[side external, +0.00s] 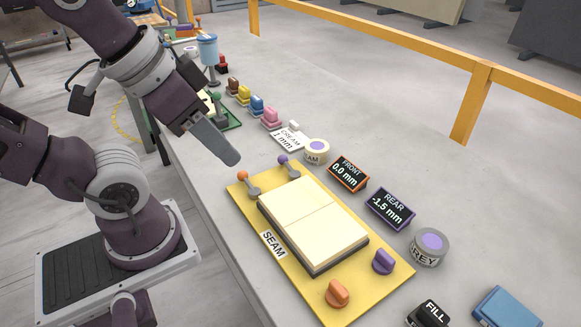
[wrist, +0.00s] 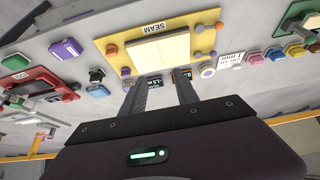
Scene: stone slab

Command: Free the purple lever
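The purple lever (side external: 284,160) has a ball end and a grey base. It stands at the far end of the yellow board (side external: 236,190), beside the orange lever (side external: 243,176). Two cream slabs (side external: 312,222) lie on the board with a thin seam between them. A purple knob (side external: 384,262) and an orange knob (side external: 337,293) are at the near end. My gripper (side external: 230,158) is above the far left of the board, apart from both levers. In the wrist view, its two fingers (wrist: 160,83) are spread with nothing between them.
The front display (side external: 348,173) reads 0.0 mm and the rear display (side external: 390,208) reads -1.5 mm. Cream (side external: 317,150) and grey (side external: 429,246) tins stand right of the board. Several coloured blocks (side external: 257,106) line the bench beyond.

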